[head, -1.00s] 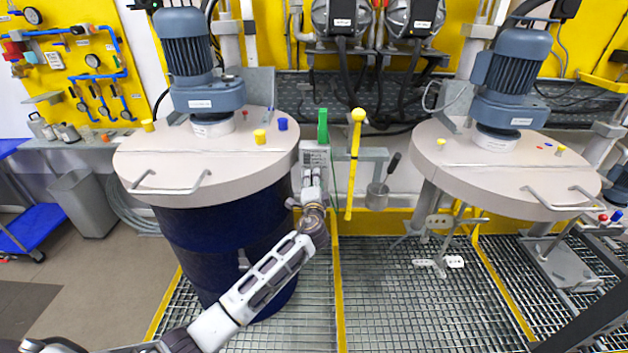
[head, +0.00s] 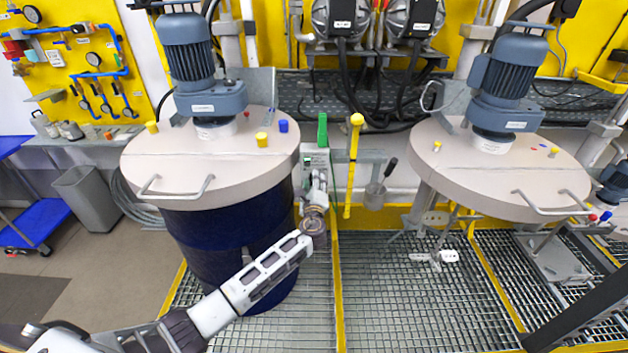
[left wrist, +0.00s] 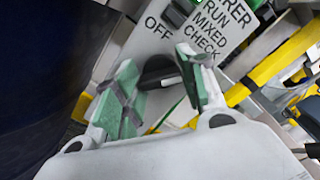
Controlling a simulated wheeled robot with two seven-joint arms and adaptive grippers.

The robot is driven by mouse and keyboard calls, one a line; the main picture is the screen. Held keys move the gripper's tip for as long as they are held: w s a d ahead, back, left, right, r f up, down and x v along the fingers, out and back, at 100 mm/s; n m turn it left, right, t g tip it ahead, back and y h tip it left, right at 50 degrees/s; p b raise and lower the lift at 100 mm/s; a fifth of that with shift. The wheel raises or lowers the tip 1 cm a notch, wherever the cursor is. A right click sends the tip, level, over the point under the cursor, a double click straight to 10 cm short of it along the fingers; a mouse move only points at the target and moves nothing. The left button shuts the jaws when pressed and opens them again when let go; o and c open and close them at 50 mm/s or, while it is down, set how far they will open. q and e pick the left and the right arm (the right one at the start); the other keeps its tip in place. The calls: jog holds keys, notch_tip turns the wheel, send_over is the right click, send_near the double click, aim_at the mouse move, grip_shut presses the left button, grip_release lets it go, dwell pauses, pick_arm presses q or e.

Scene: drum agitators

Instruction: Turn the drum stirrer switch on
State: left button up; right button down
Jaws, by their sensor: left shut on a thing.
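The switch panel (head: 316,157) is a grey plate beside the left drum, below a green block. In the left wrist view its plate (left wrist: 150,42) reads "OFF", "RUN" and "MIXED CHECK". The black switch knob (left wrist: 158,70) has a pale pointer mark on its right side. My left gripper (head: 318,182) is at the panel. In the left wrist view its green-padded fingers (left wrist: 160,88) are on either side of the knob, shut on it. A small green spot (head: 307,160) shows on the panel's left side. My right gripper is not in view.
The left drum (head: 225,240) with its lid (head: 200,180) and blue motor (head: 195,70) stands beside my left arm. A second lid (head: 480,180) with a motor is at right. The grating (head: 390,310) is mostly clear.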

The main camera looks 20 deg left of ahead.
pick_arm(q)
jog(key=shift+f+m, duration=0.1)
jog(key=shift+m, duration=0.4)
jog(key=o, duration=1)
jog(key=shift+o, duration=0.2)
jog(key=shift+s+d, duration=0.1)
jog(key=v, duration=1.1)
jog(key=shift+s, duration=0.35)
jog(key=shift+d+n, duration=0.1)
jog(key=shift+n, duration=0.2)
